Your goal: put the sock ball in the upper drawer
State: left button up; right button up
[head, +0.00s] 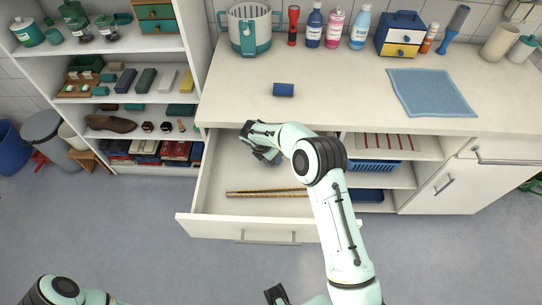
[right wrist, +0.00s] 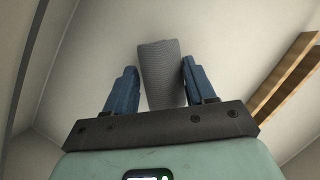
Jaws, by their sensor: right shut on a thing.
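The sock ball (right wrist: 161,75) is a grey, ribbed bundle between the blue fingers of my right gripper (right wrist: 160,88) in the right wrist view. The gripper is shut on it. In the head view my right gripper (head: 267,157) reaches down into the open upper drawer (head: 207,200), towards its back. The sock ball is mostly hidden there by the gripper and arm. The pale drawer interior lies behind the sock ball in the wrist view. Only a dark part of what seems to be my left gripper (head: 277,295) shows at the bottom edge; its fingers are not clear.
The counter (head: 340,100) above holds a dark blue roll (head: 284,90), a blue cloth (head: 432,92) and several bottles. Open shelves stand at left.

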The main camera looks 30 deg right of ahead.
jog(key=shift+a+f, duration=0.2)
jog(key=shift+f, duration=0.35)
jog(key=shift+f, duration=0.15)
jog(key=o, duration=1.1)
jog(key=v, duration=1.2)
